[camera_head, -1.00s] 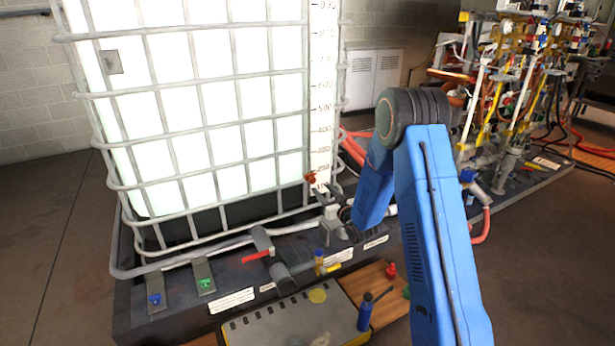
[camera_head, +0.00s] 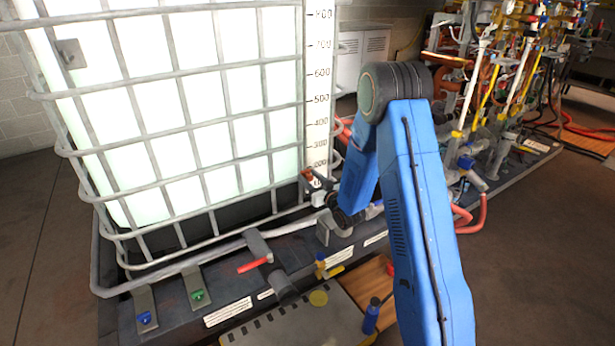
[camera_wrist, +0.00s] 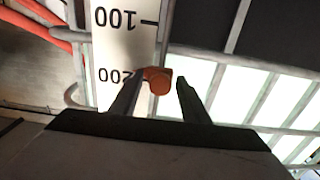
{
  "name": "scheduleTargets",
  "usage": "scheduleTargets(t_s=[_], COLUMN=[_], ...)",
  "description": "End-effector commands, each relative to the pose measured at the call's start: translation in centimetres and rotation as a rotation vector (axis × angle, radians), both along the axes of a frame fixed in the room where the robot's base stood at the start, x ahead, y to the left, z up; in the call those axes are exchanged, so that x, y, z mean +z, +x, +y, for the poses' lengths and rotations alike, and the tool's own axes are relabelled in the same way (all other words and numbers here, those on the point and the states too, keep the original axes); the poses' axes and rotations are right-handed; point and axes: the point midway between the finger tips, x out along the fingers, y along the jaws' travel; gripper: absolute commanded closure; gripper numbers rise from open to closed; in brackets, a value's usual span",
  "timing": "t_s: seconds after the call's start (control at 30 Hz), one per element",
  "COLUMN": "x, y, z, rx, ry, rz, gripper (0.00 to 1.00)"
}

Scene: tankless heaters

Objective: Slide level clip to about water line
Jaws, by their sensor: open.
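The level clip is a small orange-red piece (camera_head: 307,174) low on the white scale strip (camera_head: 318,110) at the tank's right edge. In the wrist view the clip (camera_wrist: 158,82) sits beside the 200 mark, with the numbers upside down. My gripper (camera_wrist: 161,78) is open, with one dark finger on each side of the clip in that picture. I cannot tell whether either finger touches it. In the head view my arm hides most of the gripper.
A grey bar cage (camera_head: 150,74) surrounds the tank, and its bars run close to the strip. A red-handled valve (camera_head: 262,255) and a blue bottle (camera_head: 371,316) are below. A rack of colored pipes (camera_head: 500,80) stands at right. The floor at left is clear.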

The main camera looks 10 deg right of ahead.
Motion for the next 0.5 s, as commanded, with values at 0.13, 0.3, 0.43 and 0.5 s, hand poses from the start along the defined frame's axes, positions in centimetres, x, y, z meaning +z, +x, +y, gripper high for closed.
scheduleTargets(t_s=[0.13,0.3,0.43,0.5], x=[0.01,0.01,0.01,0.07], y=[-0.01,0.00,0.01,0.01], z=[-0.01,0.00,0.00,0.00], rx=[0.000,0.000,0.000,0.000], ry=[0.000,0.000,0.000,0.000], rz=[0.000,0.000,0.000,0.000], gripper=[0.58,0.84,1.00,1.00])
